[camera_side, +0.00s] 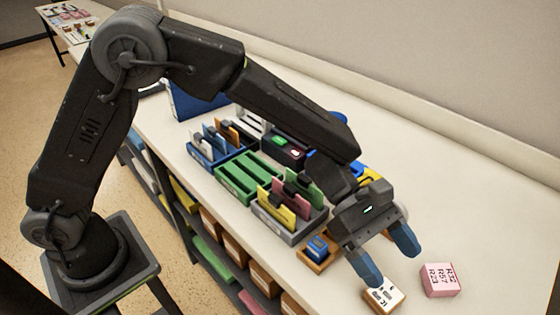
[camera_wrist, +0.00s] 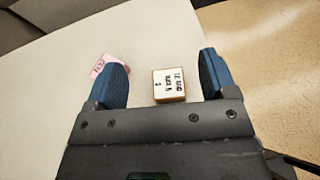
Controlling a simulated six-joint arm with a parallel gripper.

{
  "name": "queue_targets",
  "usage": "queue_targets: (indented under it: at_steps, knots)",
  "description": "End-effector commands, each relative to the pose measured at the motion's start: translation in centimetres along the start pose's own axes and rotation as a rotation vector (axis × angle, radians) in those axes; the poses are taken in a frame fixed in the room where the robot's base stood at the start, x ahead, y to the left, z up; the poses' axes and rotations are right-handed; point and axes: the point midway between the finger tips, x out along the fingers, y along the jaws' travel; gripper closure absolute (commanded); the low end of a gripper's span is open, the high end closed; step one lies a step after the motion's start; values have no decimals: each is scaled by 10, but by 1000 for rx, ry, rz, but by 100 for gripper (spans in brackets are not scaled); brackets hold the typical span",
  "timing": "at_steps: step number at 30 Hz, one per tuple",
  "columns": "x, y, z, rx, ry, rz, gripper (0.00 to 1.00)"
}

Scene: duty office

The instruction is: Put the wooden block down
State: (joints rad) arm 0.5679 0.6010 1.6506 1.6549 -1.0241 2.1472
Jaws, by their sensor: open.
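The wooden block (camera_side: 385,297), with a white top face bearing black print and tan wooden sides, rests on the pale desk near its front edge. It also shows in the wrist view (camera_wrist: 169,84), between and beyond my fingers. My gripper (camera_side: 388,262) is open, with its two blue fingertips apart and nothing visibly held. In the wrist view there is a gap between the block and each finger (camera_wrist: 160,80).
A pink block (camera_side: 440,280) with black print sits right of the wooden block. Left of my gripper are a small wooden tray (camera_side: 316,262) with a blue item and a grey rack (camera_side: 287,231) of coloured cards, beside green and blue racks. Desk at far right is clear.

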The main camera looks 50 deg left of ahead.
Motion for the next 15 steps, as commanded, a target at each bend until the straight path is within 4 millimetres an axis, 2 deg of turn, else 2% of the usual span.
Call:
queue_targets:
  at_steps: [4, 7, 8, 11, 13, 15]
  knots:
    - [-14, 12, 11, -78, -15, 94, 22]
    - [-49, 35, 32, -281, -67, 303, 22]
    - [-64, 42, 39, -367, -97, 386, 22]
    - [-130, 62, 58, -722, -257, 682, 22]
    - [-181, 64, 62, -992, -416, 873, 22]
    - [-229, 56, 61, -1261, -609, 1035, 22]
